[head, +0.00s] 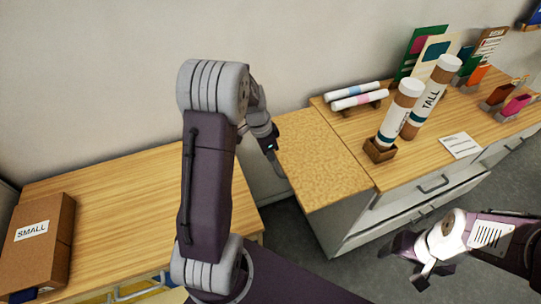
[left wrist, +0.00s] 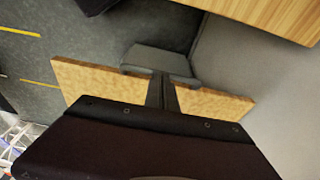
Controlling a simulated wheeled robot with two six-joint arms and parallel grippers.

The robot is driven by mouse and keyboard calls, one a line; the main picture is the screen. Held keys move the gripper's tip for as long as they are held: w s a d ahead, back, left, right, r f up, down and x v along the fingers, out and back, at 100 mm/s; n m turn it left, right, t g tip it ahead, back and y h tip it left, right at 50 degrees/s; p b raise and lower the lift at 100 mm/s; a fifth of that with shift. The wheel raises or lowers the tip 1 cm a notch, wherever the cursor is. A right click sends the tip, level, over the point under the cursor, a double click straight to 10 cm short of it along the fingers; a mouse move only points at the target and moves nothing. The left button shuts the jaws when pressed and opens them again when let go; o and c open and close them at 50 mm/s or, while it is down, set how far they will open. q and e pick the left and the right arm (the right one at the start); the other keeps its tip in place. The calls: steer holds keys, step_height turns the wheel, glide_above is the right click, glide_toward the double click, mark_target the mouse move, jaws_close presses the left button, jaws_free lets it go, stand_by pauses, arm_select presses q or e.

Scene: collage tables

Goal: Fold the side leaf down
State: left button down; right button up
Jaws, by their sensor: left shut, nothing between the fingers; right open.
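The side leaf (head: 322,165), a speckled tan board, sticks out from the left end of the right-hand cabinet top and looks about level with it. It also shows in the left wrist view (left wrist: 90,82), behind the fingers. My left gripper (head: 279,171) is shut and empty at the leaf's outer left edge; its fingers show in the left wrist view (left wrist: 162,90). I cannot tell whether they touch the leaf. The leaf's underside and any support are hidden in the head view. My right gripper (head: 424,268) is open and empty, in front of the cabinet.
The cabinet top (head: 400,178) holds two upright tubes (head: 425,105), rolled paper (head: 358,98), a card (head: 461,146) and several small boxes and cards. A separate table (head: 120,205) at the left carries a "SMALL" box (head: 40,240). A floor gap lies between them.

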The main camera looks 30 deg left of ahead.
arm_select(q)
steer(key=shift+f, duration=0.4)
steer(key=shift+f, duration=0.1)
